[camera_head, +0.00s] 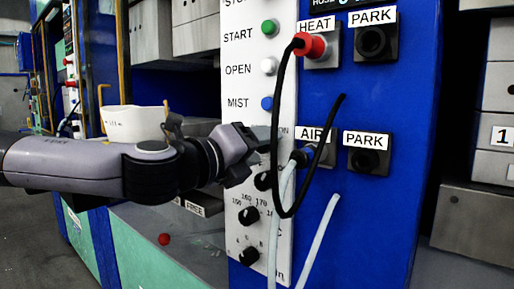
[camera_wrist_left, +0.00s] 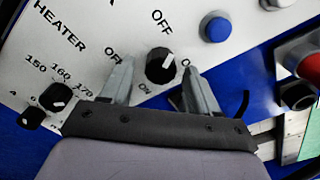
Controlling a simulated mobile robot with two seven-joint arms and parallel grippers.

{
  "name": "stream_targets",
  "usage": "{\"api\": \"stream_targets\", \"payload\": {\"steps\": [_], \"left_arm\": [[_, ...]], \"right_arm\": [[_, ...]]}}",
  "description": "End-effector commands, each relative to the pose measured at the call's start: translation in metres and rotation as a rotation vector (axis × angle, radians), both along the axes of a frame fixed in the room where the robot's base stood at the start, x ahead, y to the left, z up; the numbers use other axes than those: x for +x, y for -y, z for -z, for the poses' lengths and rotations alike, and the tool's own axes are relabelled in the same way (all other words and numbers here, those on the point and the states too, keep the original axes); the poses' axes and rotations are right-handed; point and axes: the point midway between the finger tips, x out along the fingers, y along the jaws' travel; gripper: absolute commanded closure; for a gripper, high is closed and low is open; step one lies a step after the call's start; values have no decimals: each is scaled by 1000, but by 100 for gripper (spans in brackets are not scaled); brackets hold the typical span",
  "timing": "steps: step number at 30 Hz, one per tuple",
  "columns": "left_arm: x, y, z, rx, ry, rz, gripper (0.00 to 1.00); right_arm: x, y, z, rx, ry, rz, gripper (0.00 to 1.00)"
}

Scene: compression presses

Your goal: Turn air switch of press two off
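In the left wrist view a round black switch knob (camera_wrist_left: 160,66) with OFF and ON printed around it sits on the white panel (camera_wrist_left: 110,22). I cannot read a name for this knob. My left gripper (camera_wrist_left: 160,84) is open, with one finger on each side of the knob in that view; contact cannot be told. In the head view my left gripper (camera_head: 262,141) is in front of the white panel and hides part of its switches. A black knob (camera_head: 263,181) shows just below it. My right gripper is not in view.
START (camera_head: 270,28), OPEN (camera_head: 269,66) and MIST (camera_head: 267,103) buttons stand above the gripper. A red HEAT plug (camera_head: 311,46) and its black hose loop (camera_head: 277,165) hang close to its right. An AIR connector (camera_head: 318,153) has a pale hose. Temperature knob (camera_head: 249,216) is below.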

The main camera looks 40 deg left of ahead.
Motion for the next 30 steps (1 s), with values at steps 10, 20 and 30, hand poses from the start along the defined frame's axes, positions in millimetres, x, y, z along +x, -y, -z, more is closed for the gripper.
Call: {"api": "stream_targets", "payload": {"steps": [10, 20, 30], "left_arm": [[-9, -2, -1, -1, 3, -2, 40], [-40, -4, -2, -3, 4, -1, 40], [-62, -5, 0, 0, 4, -1, 40]], "right_arm": [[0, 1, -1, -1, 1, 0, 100], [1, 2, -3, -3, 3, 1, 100], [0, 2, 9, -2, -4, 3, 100]]}}
